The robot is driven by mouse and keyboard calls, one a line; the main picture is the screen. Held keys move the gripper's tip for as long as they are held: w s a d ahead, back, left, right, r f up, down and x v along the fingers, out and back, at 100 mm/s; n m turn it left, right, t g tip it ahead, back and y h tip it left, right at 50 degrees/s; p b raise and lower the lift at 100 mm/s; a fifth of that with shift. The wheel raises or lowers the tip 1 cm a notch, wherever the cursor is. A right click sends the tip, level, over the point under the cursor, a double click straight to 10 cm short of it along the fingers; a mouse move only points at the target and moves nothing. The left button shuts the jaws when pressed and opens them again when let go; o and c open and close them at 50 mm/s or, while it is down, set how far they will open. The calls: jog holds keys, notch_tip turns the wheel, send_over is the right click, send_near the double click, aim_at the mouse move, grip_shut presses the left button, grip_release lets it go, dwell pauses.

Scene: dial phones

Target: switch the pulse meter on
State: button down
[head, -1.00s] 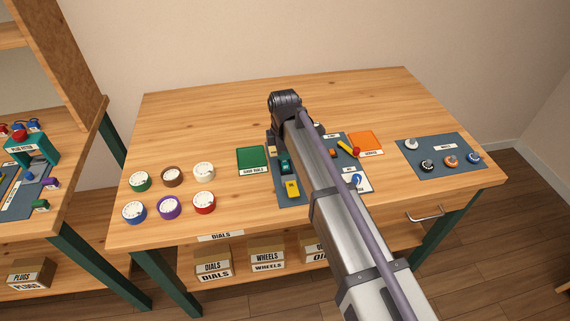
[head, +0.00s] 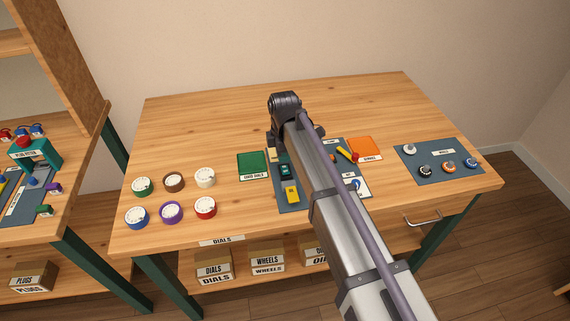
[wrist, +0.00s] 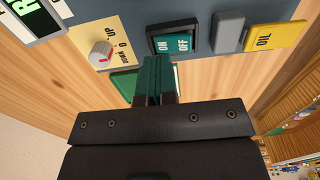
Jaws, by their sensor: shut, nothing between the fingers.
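In the wrist view, a teal rocker switch (wrist: 172,40) marked ON and OFF sits in a dark frame on a blue-grey panel (wrist: 203,10). It also shows in the head view (head: 285,171), left of my arm. I cannot tell which side of the rocker is pressed. My gripper (wrist: 157,66) is shut and empty, its teal fingertips just below the switch in the picture. Whether they touch it is unclear. In the head view my arm hides the gripper. No readable label names the pulse meter. A display (wrist: 33,14) with green letters is cut off at upper left.
A white knob (wrist: 101,54) on a cream plate is left of the switch. A grey block (wrist: 229,34) and yellow OIL piece (wrist: 275,37) are right. In the head view, dials stand left of a green pad (head: 252,165); a wheel mat (head: 440,174) lies right.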

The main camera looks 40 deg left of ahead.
aim_at(284, 166)
notch_tip(284, 166, up, 5)
jog(key=p, duration=0.3)
jog(key=shift+f+p, duration=0.2)
jog(key=shift+p, duration=0.2)
jog(key=shift+f, duration=0.15)
jog(key=shift+m, duration=0.6)
jog(key=s+d+m, duration=0.2)
jog(key=d+m, duration=1.1)
jog(key=d, duration=1.4)
jog(key=s+d+r+m, duration=0.1)
jog(key=d+m, duration=1.2)
jog(key=d, duration=1.5)
jog(key=shift+s+d+p, duration=0.3)
jog(key=shift+s+p, duration=0.05)
jog(key=shift+s, duration=0.05)
